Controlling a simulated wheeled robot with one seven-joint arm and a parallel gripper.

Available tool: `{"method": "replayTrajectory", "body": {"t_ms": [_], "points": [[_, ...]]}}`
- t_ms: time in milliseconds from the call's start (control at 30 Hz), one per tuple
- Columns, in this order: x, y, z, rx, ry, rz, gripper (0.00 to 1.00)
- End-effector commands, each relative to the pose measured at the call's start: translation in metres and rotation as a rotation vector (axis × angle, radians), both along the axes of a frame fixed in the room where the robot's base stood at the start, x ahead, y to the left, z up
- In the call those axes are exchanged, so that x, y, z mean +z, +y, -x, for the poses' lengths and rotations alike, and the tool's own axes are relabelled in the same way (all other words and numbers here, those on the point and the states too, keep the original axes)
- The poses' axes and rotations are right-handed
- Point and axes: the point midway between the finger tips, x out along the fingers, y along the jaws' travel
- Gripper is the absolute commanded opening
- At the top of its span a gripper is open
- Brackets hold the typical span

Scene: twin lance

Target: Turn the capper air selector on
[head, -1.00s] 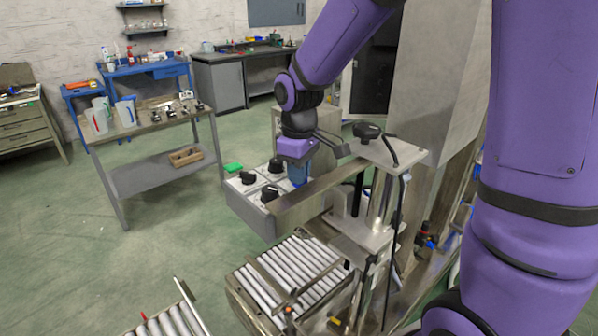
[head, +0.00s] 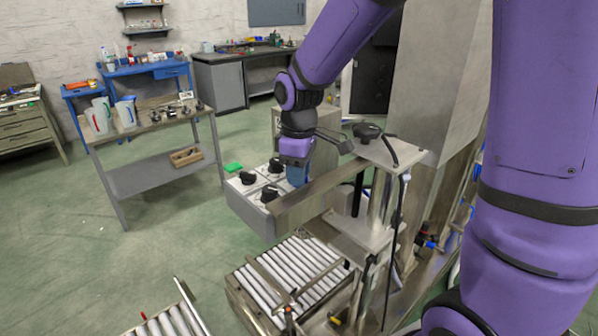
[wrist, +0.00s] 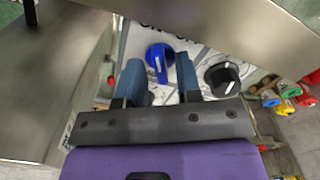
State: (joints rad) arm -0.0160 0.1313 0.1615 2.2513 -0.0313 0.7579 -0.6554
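A control panel (head: 240,203) with dark rotary knobs stands left of centre in the head view. In the wrist view a blue knob (wrist: 155,62) with a white mark sits on the panel face between my fingers. A black knob (wrist: 222,78) with a white mark sits just to its right. The panel lettering is mostly covered, so I cannot read which knob is the capper air selector. My gripper (wrist: 159,66) is open, its blue fingers on either side of the blue knob. The right finger looks close to the knob; contact is unclear. In the head view my gripper (head: 298,176) is low over the panel's right part.
A metal bar (head: 310,190) runs close along the panel's front right. A clamp-topped metal stand (head: 385,150) is to the right. A roller conveyor (head: 290,275) lies below. A bench with jugs (head: 150,120) is at left, with open green floor before it.

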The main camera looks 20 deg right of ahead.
Motion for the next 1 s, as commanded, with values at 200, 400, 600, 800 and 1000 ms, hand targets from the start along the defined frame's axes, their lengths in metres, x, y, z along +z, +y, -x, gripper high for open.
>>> {"method": "replayTrajectory", "body": {"t_ms": [200,400,600,800,1000], "points": [[-0.001,0.000,0.001,-0.001,0.001,0.000,0.37],[0.007,0.000,0.000,-0.001,0.000,0.000,0.37],[0.040,0.000,0.000,-0.001,-0.003,-0.001,0.37],[0.077,0.000,0.000,-0.001,-0.001,0.000,0.37],[0.100,0.000,0.000,-0.001,0.001,0.001,0.37]]}}
